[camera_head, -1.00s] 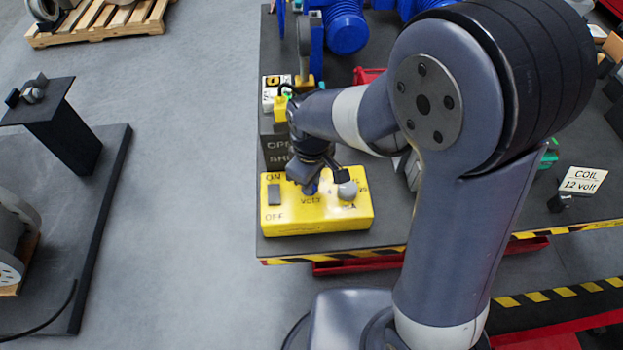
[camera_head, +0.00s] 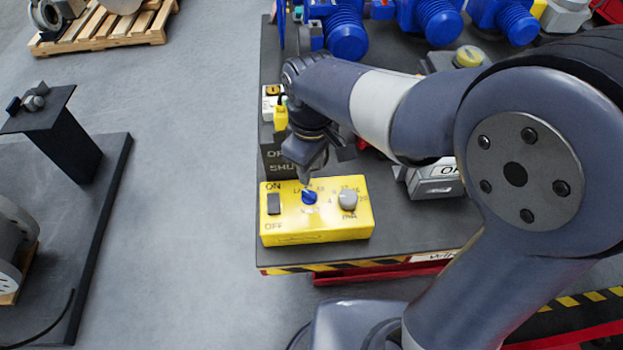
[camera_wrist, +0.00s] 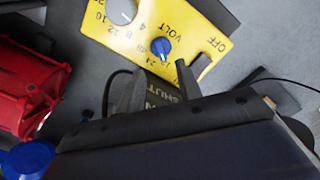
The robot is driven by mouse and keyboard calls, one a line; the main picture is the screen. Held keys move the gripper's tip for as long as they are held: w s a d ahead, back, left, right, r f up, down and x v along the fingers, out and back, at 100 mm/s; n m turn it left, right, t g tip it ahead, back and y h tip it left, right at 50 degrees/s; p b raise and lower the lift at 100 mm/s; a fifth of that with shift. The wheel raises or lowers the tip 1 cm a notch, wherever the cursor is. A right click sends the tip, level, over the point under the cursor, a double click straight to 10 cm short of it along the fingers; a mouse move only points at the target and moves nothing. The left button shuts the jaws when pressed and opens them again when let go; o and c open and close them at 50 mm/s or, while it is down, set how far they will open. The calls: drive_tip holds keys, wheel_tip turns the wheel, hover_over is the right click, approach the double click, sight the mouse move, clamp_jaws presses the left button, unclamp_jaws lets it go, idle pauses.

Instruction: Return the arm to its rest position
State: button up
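My gripper (camera_head: 312,172) is above and just behind the yellow control box (camera_head: 318,228) on the table in the head view. In the wrist view its two fingers (camera_wrist: 158,84) stand apart, with nothing seen between them but the background. The box has a blue volt knob (camera_head: 309,197), a grey knob (camera_head: 348,200) and a dark ON/OFF switch (camera_head: 273,204). The blue knob also shows clear of the fingers in the wrist view (camera_wrist: 161,47). My arm is bent and reaches over the table from the right, hiding part of it.
A dark OPEN/SHUT block (camera_head: 278,160) stands behind the yellow box. Blue motors (camera_head: 346,32) line the back of the table. A grey box (camera_head: 436,180) is to the right. A black stand (camera_head: 58,140) is at left, with clear floor (camera_head: 190,180) between it and the table.

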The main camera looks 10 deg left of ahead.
sight(312, 195)
wheel_tip(312, 195, up, 2)
drive_tip(key=shift+r, duration=0.1)
idle(0.4)
wheel_tip(312, 195, down, 11)
drive_tip(key=shift+p, duration=0.35)
idle(0.4)
